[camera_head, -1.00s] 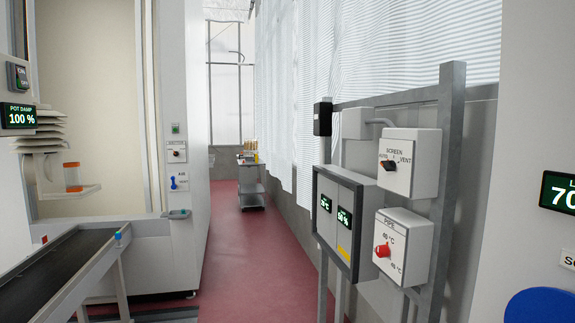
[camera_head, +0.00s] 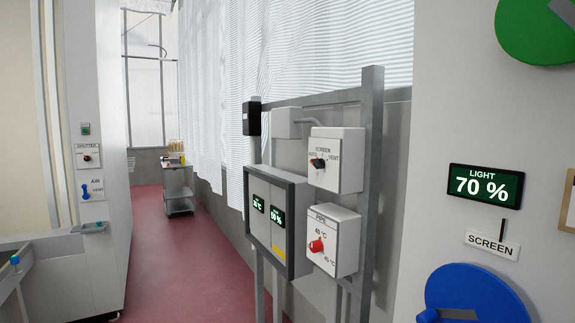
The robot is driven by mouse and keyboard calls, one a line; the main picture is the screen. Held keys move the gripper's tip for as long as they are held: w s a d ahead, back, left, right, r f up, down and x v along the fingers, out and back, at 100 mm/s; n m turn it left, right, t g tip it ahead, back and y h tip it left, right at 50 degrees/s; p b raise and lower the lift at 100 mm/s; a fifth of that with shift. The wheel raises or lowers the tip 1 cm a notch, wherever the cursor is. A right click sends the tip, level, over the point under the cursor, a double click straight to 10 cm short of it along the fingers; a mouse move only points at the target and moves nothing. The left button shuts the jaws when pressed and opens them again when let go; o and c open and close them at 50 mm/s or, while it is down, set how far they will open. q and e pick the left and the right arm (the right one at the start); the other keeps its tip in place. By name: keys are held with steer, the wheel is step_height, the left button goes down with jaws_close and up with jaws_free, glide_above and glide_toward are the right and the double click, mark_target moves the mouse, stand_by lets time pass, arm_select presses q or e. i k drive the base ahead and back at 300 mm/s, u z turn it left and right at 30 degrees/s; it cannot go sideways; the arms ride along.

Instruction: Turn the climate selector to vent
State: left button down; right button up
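A light grey control box (camera_head: 349,147) labelled SCREEN is mounted on the metal frame right of centre. Its black rotary knob (camera_head: 318,163) sits between a small word at left, hard to read, and VENT at right. The knob's exact pointing is too small to tell. Farther left, a panel marked AIR (camera_head: 92,186) has a blue lever (camera_head: 86,191) and a VENT label. No object in view is labelled climate selector. Neither of my grippers shows in the head view.
Below the SCREEN box is a PIPE box (camera_head: 348,243) with a red knob (camera_head: 316,246). A display cabinet (camera_head: 299,222) stands left of it. The right wall carries a LIGHT 70 % display (camera_head: 485,187) and a blue disc (camera_head: 470,296). A trolley (camera_head: 179,188) stands down the red-floored aisle.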

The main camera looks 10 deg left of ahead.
mark_target(319, 164)
steer(key=z, duration=0.4)
steer(key=k, duration=0.3)
steer(key=u, duration=1.45)
steer(key=i, duration=0.8)
steer(key=z, duration=0.45)
steer(key=i, duration=0.8)
steer(key=z, duration=0.65)
